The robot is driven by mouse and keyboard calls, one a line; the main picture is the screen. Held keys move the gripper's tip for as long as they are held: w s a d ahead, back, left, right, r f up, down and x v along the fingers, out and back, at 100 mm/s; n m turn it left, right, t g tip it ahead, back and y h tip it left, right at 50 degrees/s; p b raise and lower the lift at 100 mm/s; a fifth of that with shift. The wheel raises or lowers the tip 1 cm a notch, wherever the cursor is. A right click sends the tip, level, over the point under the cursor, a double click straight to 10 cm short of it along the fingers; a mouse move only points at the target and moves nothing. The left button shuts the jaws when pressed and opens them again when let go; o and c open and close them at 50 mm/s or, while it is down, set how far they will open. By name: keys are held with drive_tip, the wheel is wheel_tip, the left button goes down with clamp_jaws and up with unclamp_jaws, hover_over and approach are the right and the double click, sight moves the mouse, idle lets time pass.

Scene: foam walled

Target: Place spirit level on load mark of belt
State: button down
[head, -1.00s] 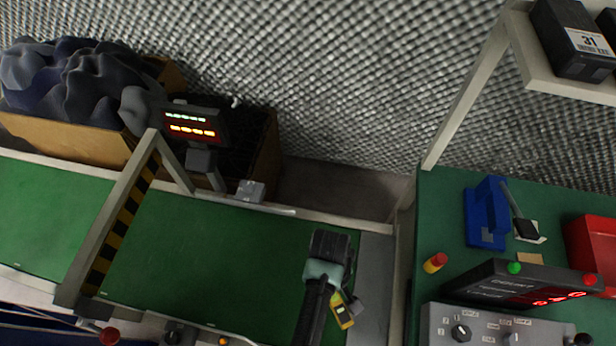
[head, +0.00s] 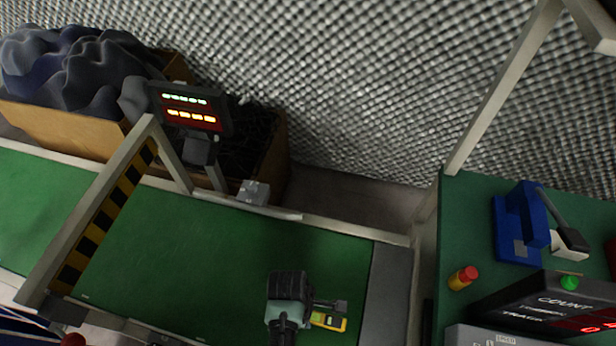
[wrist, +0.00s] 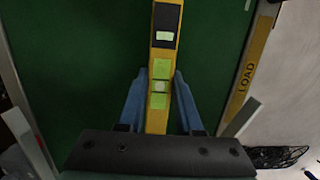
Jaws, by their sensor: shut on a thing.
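The spirit level is yellow with green vials and a dark section; it shows in the wrist view (wrist: 160,72) and partly in the head view (head: 330,321). My gripper (wrist: 160,80) is shut on it, with a blue finger on each side. In the head view my gripper (head: 312,309) is over the green belt (head: 200,255), near its right end. A yellow strip reading LOAD (wrist: 246,75) lies along the belt's edge, right of the level in the wrist view. Whether the level touches the belt is unclear.
A frame with black and yellow stripes (head: 105,215) spans the belt on the left, with a lit display (head: 190,108) beside it. A green bench (head: 465,220) with a blue tool (head: 520,225) stands right. The belt between frame and gripper is clear.

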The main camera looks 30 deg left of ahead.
wheel_tip(320, 180, down, 3)
drive_tip(key=shift+f+b, duration=0.1)
drive_tip(key=shift+b, duration=0.45)
drive_tip(key=c, duration=0.6)
unclamp_jaws()
drive_tip(key=r+p, duration=0.1)
drive_tip(key=r, duration=0.3)
drive_tip(key=a+r+p, duration=0.1)
drive_tip(key=r+p, duration=0.1)
drive_tip(key=r, duration=0.2)
drive_tip(key=r+p, duration=0.1)
drive_tip(key=r, duration=0.3)
drive_tip(key=shift+s+a, duration=0.3)
drive_tip(key=shift+a, duration=0.05)
